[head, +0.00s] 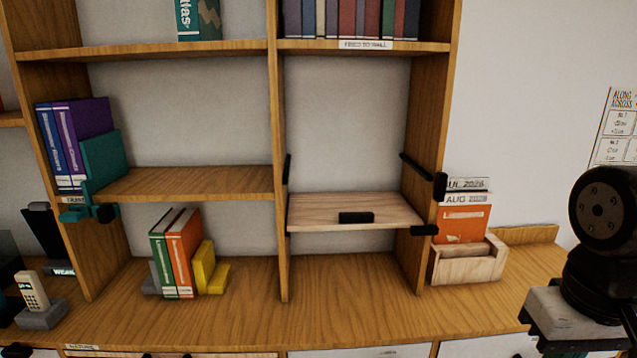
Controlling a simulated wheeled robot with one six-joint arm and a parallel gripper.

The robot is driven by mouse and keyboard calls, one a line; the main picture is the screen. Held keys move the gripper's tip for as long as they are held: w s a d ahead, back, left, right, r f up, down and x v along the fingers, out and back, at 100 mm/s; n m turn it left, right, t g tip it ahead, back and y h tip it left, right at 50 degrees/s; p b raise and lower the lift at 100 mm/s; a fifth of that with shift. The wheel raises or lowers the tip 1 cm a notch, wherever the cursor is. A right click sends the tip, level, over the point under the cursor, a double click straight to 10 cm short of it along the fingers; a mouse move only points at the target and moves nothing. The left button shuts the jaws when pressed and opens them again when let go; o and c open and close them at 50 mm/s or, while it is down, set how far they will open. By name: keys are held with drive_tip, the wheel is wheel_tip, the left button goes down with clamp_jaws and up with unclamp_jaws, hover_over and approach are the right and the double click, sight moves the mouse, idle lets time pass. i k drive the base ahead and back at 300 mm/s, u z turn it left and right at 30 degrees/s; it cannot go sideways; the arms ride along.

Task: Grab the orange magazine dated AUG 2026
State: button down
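An orange magazine (463,224) stands upright in a small wooden holder (468,268) on the counter, right of the shelf unit. Its white top strip reads AUG 2026, and the holder's front hides its lower part. Another magazine (466,184) stands behind it; only its top strip shows, ending in 2026, with the month partly hidden by a black shelf fitting. Part of my black arm shows at the right edge, apart from the holder. My gripper is not in view.
The shelf upright (437,140) and a black fitting (440,187) stand close to the magazines' left. A pale wooden shelf board (318,212) with a black handle is left of the holder. The counter (355,290) below it is clear. A poster (618,128) hangs at right.

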sight(463, 218)
drive_tip(key=u, duration=0.25)
drive_tip(key=k, duration=0.35)
drive_tip(key=z, duration=1.5)
drive_tip(key=i, duration=1.35)
drive_tip(key=u, duration=0.9)
drive_tip(key=i, duration=0.4)
drive_tip(key=u, duration=0.4)
